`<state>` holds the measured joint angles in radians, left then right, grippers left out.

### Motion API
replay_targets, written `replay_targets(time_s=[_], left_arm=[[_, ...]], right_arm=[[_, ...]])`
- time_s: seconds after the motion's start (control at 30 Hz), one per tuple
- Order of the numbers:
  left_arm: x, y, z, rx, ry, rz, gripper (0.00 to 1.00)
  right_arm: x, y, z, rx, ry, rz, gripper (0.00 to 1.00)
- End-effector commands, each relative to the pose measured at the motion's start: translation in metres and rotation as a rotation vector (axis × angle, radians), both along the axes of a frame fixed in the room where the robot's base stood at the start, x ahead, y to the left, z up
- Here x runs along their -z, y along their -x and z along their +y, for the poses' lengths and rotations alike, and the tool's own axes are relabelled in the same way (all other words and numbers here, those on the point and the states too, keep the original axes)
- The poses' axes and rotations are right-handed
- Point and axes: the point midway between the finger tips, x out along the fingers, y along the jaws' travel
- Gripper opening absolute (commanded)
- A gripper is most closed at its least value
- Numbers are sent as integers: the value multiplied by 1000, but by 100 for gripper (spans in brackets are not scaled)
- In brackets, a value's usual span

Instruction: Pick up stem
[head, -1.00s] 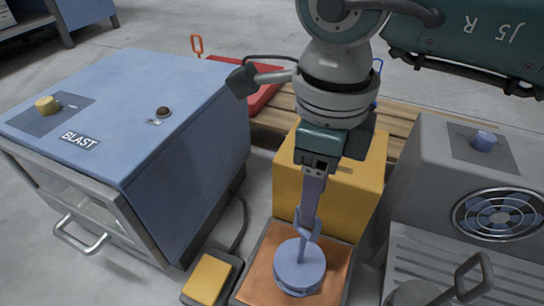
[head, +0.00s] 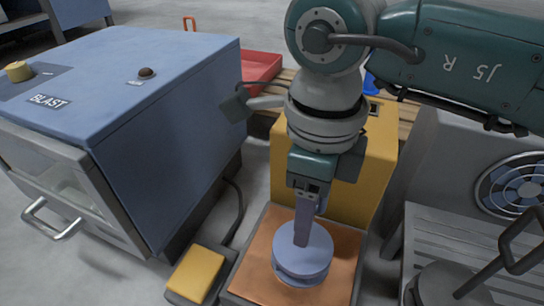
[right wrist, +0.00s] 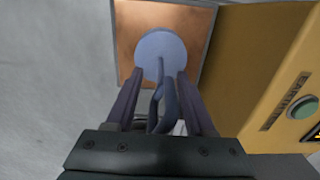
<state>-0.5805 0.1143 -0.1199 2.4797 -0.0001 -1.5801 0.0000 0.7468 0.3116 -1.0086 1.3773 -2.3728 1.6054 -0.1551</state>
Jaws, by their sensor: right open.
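The stem is a pale blue-grey piece with a round disc base (head: 303,258), standing on a copper-coloured plate (head: 258,268). The right wrist view shows its disc (right wrist: 160,48) and a thin rod with a hooked or looped top (right wrist: 165,105). My right gripper (head: 303,238) points down over the disc. In the right wrist view its two fingers (right wrist: 160,78) are open, one on each side of the rod and loop, with gaps visible. In the head view the finger hides the rod. My left gripper is out of view.
A yellow block (head: 285,185) stands right behind the plate. A blue BLAST cabinet (head: 175,130) is at left, with a yellow pedal (head: 196,273) beside the plate. A grey unit with a fan (head: 440,190) and a dark handled object (head: 445,285) are at right.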

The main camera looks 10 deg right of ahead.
Motion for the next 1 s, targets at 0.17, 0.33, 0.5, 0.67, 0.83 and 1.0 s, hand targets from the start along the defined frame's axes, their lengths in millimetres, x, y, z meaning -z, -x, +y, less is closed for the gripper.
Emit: replay_targets(time_s=[0.17,0.33,0.5,0.67,0.83,1.0], left_arm=[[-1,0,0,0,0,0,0],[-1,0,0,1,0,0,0],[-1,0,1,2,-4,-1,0],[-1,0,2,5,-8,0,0],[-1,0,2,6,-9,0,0],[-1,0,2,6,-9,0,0]], right_arm=[[-1,0,0,0,0,0,41],[-1,0,0,0,0,0,22],[-1,0,0,0,0,0,3],[-1,0,0,-1,0,0,0],[-1,0,0,-1,0,0,0],[-1,0,0,-1,0,0,0]])
